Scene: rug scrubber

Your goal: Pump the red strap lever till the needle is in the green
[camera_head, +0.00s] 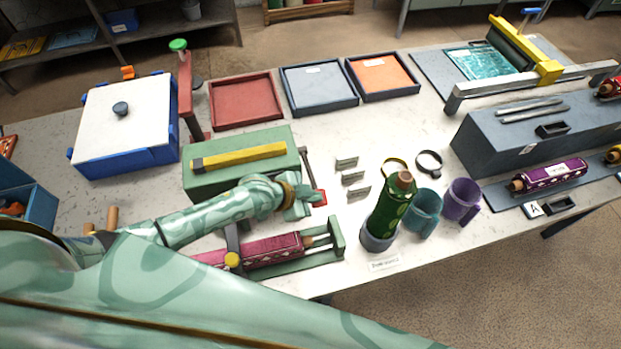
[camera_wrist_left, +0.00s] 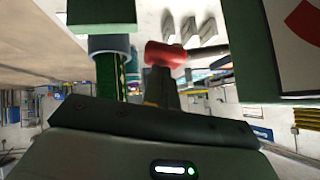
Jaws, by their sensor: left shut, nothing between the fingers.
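The strap lever has a red grip (camera_head: 320,198) on a dark rod at the right end of a green machine (camera_head: 262,150). My left gripper (camera_head: 302,203) is shut and empty, right beside the red grip. In the left wrist view the red grip (camera_wrist_left: 165,54) appears just beyond the shut fingertips (camera_wrist_left: 160,80); I cannot tell whether they touch. A white face with a red arc (camera_wrist_left: 303,18), perhaps the gauge, is cut off at the wrist view's upper right. No needle or green zone shows. A magenta rolled rug (camera_head: 270,248) lies in the green cradle below my forearm. My right gripper is out of view.
A green roll (camera_head: 388,210) stands upright in a grey holder right of the lever, with teal (camera_head: 424,212) and purple (camera_head: 462,200) cups beside it. Small metal brackets (camera_head: 352,178) lie between. Red, grey and orange trays sit behind. A white-topped blue box (camera_head: 125,125) is at left.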

